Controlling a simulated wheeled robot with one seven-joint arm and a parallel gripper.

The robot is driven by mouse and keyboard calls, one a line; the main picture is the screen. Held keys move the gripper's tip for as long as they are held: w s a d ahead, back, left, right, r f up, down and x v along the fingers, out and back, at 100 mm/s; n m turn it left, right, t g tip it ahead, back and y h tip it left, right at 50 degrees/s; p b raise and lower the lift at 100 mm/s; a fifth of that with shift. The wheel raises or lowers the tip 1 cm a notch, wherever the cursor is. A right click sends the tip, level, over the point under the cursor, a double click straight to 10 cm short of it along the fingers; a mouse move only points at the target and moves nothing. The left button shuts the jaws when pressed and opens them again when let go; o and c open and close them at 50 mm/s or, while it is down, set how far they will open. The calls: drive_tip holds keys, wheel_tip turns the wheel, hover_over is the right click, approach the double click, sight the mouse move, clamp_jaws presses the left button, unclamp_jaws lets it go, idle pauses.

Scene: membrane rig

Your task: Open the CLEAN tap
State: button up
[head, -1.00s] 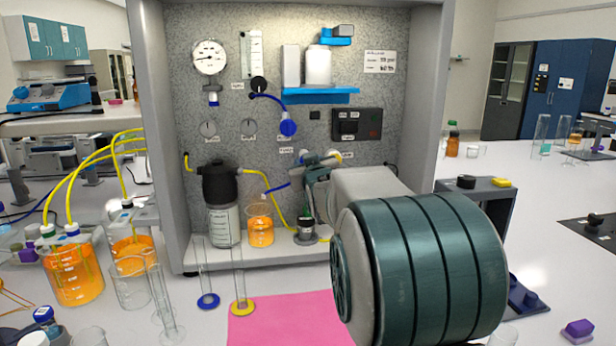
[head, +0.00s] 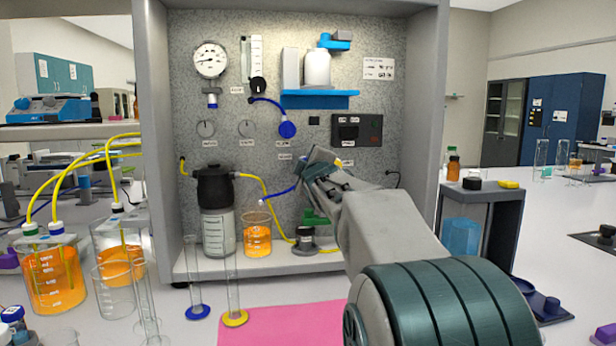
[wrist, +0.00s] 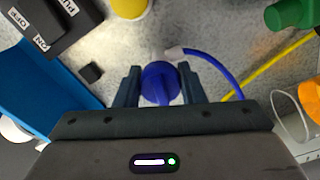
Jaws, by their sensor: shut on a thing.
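The blue tap (wrist: 160,85) shows in the middle of the wrist view, with its raised grip ridge running up and down in that picture. My gripper (wrist: 160,80) is shut on it, one dark finger on each side. A blue tube (wrist: 210,62) with a pale connector lies beside the tap. In the head view my gripper (head: 318,170) is at the panel and hides the tap; the blue tube (head: 280,193) comes out to its left. The nearby label (head: 285,157) is too small to read.
Another blue knob (head: 287,130) sits above on the panel, with a dark switch box (head: 357,130) to its right. A blue shelf (head: 320,98) is higher up. An orange beaker (head: 257,235), a dark-lidded bottle (head: 216,225) and a green part (head: 312,217) are below.

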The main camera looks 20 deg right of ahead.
drive_tip(key=shift+n+b, duration=0.4)
drive_tip(key=shift+n, duration=1.2)
drive_tip(key=o, duration=1)
drive_tip(key=s+a+b, duration=0.2)
drive_tip(key=s+b, duration=0.1)
drive_tip(key=s, duration=1)
drive_tip(key=shift+s+a, duration=0.25)
drive_tip(key=shift+a, duration=0.15)
